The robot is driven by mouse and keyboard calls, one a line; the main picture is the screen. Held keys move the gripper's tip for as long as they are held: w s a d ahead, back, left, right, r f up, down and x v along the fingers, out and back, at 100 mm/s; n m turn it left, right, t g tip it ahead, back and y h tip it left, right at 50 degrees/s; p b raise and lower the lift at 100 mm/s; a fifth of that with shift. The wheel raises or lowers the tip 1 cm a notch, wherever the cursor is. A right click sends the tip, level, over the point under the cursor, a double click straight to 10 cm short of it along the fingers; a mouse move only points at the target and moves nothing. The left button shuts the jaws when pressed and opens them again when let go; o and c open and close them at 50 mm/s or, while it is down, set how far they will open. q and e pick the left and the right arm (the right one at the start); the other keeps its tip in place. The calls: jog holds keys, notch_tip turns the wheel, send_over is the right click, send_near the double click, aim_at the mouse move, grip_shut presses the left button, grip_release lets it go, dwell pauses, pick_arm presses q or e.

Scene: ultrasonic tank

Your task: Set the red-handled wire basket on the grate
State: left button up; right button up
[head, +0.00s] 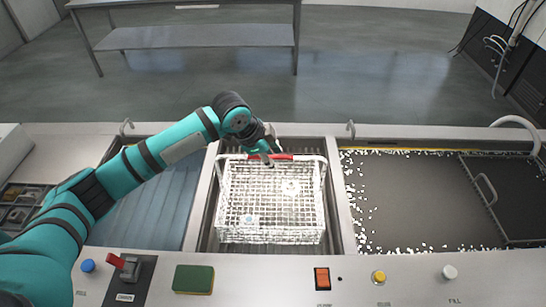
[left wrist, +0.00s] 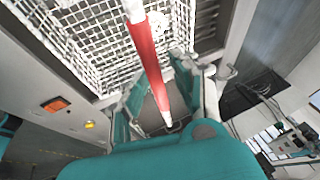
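The white wire basket (head: 270,215) with the red handle (head: 283,157) sits upright in the middle bay, over the dark slatted grate (head: 208,226). It appears to rest on the grate, though its underside is hidden. A small round pale item lies inside it. My left gripper (head: 268,158) is at the handle, at the basket's far side. In the left wrist view the red handle (left wrist: 150,65) runs between the two spread fingers of the gripper (left wrist: 158,75), with gaps showing on both sides. My right gripper is in no view.
Left of the basket is a bluish ribbed bay (head: 165,210). Right is a dark tank (head: 410,200) edged with white bits, with a handled lid (head: 510,190). The front panel has a red switch (head: 322,278), a yellow button (head: 379,277) and a green sponge (head: 194,279).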

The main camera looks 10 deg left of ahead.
pick_arm(q)
jog(key=b+v, duration=0.1)
jog(key=v, duration=1)
jog(key=shift+b, duration=0.4)
